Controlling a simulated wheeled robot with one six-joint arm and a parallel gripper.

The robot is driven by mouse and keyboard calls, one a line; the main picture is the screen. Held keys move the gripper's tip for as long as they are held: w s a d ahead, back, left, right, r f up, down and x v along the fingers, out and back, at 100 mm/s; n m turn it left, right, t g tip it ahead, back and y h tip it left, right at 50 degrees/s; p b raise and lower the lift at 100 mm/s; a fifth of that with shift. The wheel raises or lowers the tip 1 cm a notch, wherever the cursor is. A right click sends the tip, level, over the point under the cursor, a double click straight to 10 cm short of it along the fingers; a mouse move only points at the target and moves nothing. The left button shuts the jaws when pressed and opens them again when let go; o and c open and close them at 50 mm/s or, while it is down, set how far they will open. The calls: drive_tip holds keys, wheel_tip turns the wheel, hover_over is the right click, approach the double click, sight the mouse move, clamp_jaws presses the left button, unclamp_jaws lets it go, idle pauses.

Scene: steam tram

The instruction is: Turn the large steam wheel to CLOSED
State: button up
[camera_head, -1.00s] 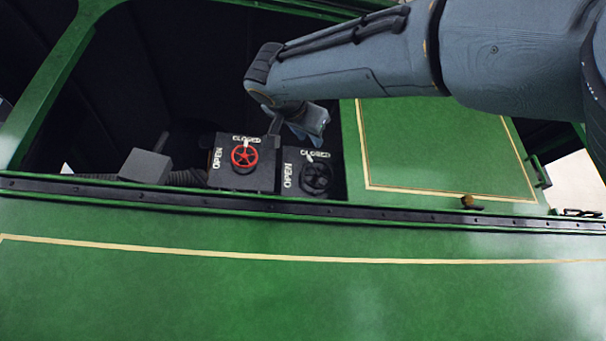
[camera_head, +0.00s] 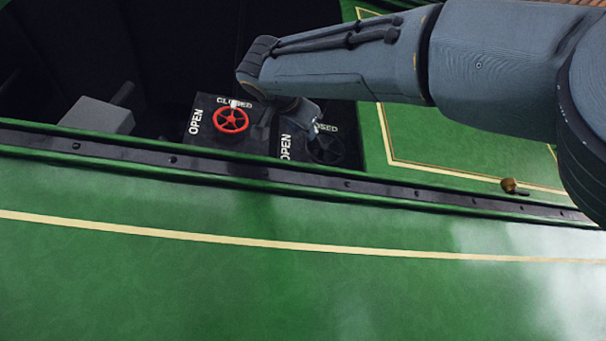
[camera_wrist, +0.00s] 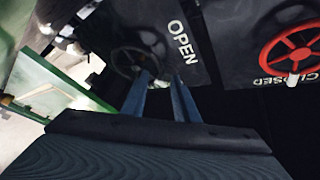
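The black handwheel (camera_head: 326,149) is on a dark panel in the cab, with OPEN at its left and CLOSED above it. It looks slightly larger than the red wheel (camera_head: 231,120) on the panel to its left. The black wheel also shows in the wrist view (camera_wrist: 128,62), dark and partly covered by a finger. My gripper (camera_wrist: 161,76) has its two blue fingers apart, with tips at the wheel's rim near a small pale piece; contact cannot be told. In the head view my gripper (camera_head: 316,130) hangs over the upper left of the black wheel.
The green side wall with its dark riveted ledge (camera_head: 260,172) runs in front of the panels. A grey box (camera_head: 95,115) stands to the left. A green panel (camera_head: 450,140) with a brass knob (camera_head: 509,185) is at the right.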

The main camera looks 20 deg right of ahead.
sight(323, 145)
drive_tip(key=shift+p+x, duration=2.4)
drive_tip(key=shift+x, duration=1.5)
